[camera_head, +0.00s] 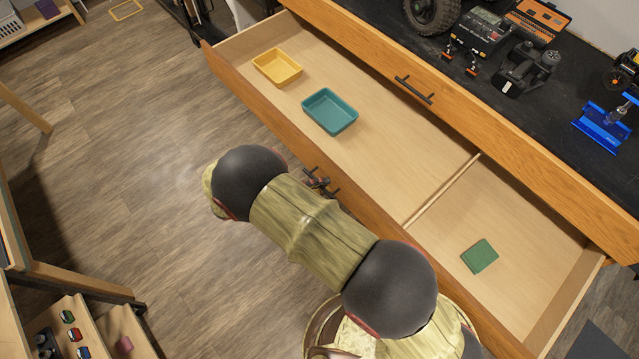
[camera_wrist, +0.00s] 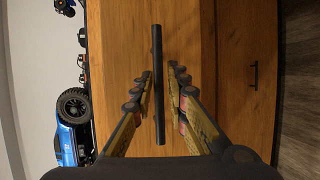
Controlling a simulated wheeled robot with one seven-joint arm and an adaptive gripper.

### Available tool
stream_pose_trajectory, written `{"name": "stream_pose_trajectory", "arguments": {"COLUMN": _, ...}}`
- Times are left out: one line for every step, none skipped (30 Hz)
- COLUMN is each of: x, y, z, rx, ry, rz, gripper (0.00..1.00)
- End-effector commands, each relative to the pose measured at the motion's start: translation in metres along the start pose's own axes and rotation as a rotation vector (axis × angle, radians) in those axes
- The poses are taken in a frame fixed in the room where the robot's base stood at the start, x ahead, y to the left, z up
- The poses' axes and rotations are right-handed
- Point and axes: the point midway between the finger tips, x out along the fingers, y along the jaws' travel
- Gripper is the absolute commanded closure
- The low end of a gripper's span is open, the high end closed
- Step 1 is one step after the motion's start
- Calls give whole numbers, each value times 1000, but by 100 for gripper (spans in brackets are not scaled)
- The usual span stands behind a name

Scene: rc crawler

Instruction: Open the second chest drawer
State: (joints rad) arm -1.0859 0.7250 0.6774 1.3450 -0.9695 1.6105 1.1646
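The wooden chest has a drawer pulled well out, below a shut top drawer with a black bar handle (camera_head: 414,88). The open drawer (camera_head: 395,160) shows its pale inside. My gripper (camera_head: 320,182) is at this open drawer's front, mostly hidden behind my arm. In the wrist view, my gripper (camera_wrist: 161,72) is open, with one finger on each side of a black bar handle (camera_wrist: 158,120). Narrow gaps show between the fingers and the bar, so it does not look clamped.
The drawer holds a yellow tray (camera_head: 278,67), a teal tray (camera_head: 329,111) and a green pad (camera_head: 480,256), with a thin divider (camera_head: 440,190). A lower drawer's handle (camera_wrist: 253,75) shows in the wrist view. Tools and an RC car cover the black top. Wooden floor (camera_head: 130,120) is clear at left.

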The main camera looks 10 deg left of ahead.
Motion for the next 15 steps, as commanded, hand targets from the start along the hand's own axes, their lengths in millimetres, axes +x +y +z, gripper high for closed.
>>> {"name": "stream_pose_trajectory", "arguments": {"x": 0, "y": 0, "z": 0, "rx": 1, "ry": 0, "rz": 0, "gripper": 84}}
{"name": "stream_pose_trajectory", "arguments": {"x": 0, "y": 0, "z": 0, "rx": 1, "ry": 0, "rz": 0, "gripper": 84}}
{"name": "stream_pose_trajectory", "arguments": {"x": 0, "y": 1, "z": 0, "rx": 1, "ry": 0, "rz": 0, "gripper": 84}}
{"name": "stream_pose_trajectory", "arguments": {"x": 0, "y": 1, "z": 0, "rx": 1, "ry": 0, "rz": 0, "gripper": 84}}
{"name": "stream_pose_trajectory", "arguments": {"x": 0, "y": 1, "z": 0, "rx": 2, "ry": 0, "rz": 0, "gripper": 84}}
{"name": "stream_pose_trajectory", "arguments": {"x": 0, "y": 1, "z": 0, "rx": 2, "ry": 0, "rz": 0, "gripper": 84}}
{"name": "stream_pose_trajectory", "arguments": {"x": -1, "y": 1, "z": 0, "rx": 2, "ry": 1, "rz": 0, "gripper": 84}}
{"name": "stream_pose_trajectory", "arguments": {"x": -1, "y": 1, "z": -1, "rx": 2, "ry": 1, "rz": 0, "gripper": 84}}
{"name": "stream_pose_trajectory", "arguments": {"x": -3, "y": 1, "z": -1, "rx": 2, "ry": 1, "rz": 0, "gripper": 84}}
{"name": "stream_pose_trajectory", "arguments": {"x": -5, "y": 1, "z": -1, "rx": 2, "ry": 1, "rz": 0, "gripper": 84}}
{"name": "stream_pose_trajectory", "arguments": {"x": -8, "y": 1, "z": -1, "rx": 2, "ry": 1, "rz": 0, "gripper": 84}}
{"name": "stream_pose_trajectory", "arguments": {"x": -12, "y": 1, "z": -1, "rx": 3, "ry": 2, "rz": -1, "gripper": 84}}
{"name": "stream_pose_trajectory", "arguments": {"x": -17, "y": 1, "z": -1, "rx": 3, "ry": 3, "rz": -1, "gripper": 84}}
{"name": "stream_pose_trajectory", "arguments": {"x": -22, "y": 1, "z": -2, "rx": 3, "ry": 4, "rz": -1, "gripper": 84}}
{"name": "stream_pose_trajectory", "arguments": {"x": -29, "y": 1, "z": -1, "rx": 3, "ry": 4, "rz": -1, "gripper": 84}}
